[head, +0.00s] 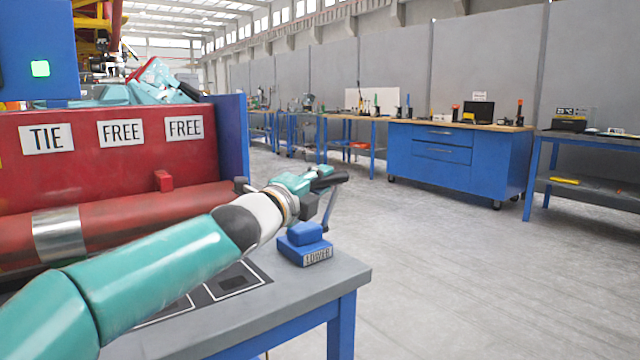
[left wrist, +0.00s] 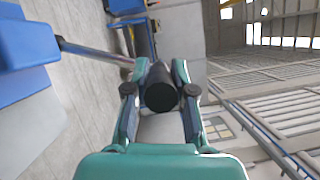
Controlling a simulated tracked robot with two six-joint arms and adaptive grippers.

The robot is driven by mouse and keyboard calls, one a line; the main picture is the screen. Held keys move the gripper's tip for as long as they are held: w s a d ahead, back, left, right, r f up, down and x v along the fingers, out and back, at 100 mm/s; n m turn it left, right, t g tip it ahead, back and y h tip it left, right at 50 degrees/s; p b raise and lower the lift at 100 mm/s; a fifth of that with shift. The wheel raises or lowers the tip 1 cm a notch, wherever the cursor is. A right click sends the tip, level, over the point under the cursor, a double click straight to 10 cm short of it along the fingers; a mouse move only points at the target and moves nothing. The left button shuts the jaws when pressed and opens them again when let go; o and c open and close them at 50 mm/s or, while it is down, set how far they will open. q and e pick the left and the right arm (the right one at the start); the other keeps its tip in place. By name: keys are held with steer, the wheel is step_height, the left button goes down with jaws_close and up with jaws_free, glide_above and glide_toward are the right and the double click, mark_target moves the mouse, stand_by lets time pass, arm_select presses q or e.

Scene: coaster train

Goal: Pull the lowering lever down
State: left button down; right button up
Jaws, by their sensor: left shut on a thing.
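The lowering lever has a blue base (head: 305,246) with a "LOWER" label, on the corner of a grey-topped table. Its grey rod (head: 333,205) rises from the base, leaning a little to the right, to a black grip at the top. My left gripper (head: 318,184) is shut on that grip. In the left wrist view the black grip (left wrist: 160,90) sits between the two fingers, seen end on, and the rod (left wrist: 95,52) runs from it to the blue base (left wrist: 25,40). My right gripper is not in view.
The grey table (head: 345,276) has a blue frame and dark marked panels on top. A red machine (head: 75,160) with "TIE" and "FREE" labels stands behind my left arm. Blue workbenches (head: 455,160) line the far wall. The floor to the right of the lever is clear.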

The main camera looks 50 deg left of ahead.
arm_select(q)
steer(key=shift+w+f, duration=0.1)
steer(key=shift+f, duration=0.1)
steer(key=c, duration=1)
jaws_free()
steer(key=shift+r, duration=0.1)
steer(key=v, duration=1.2)
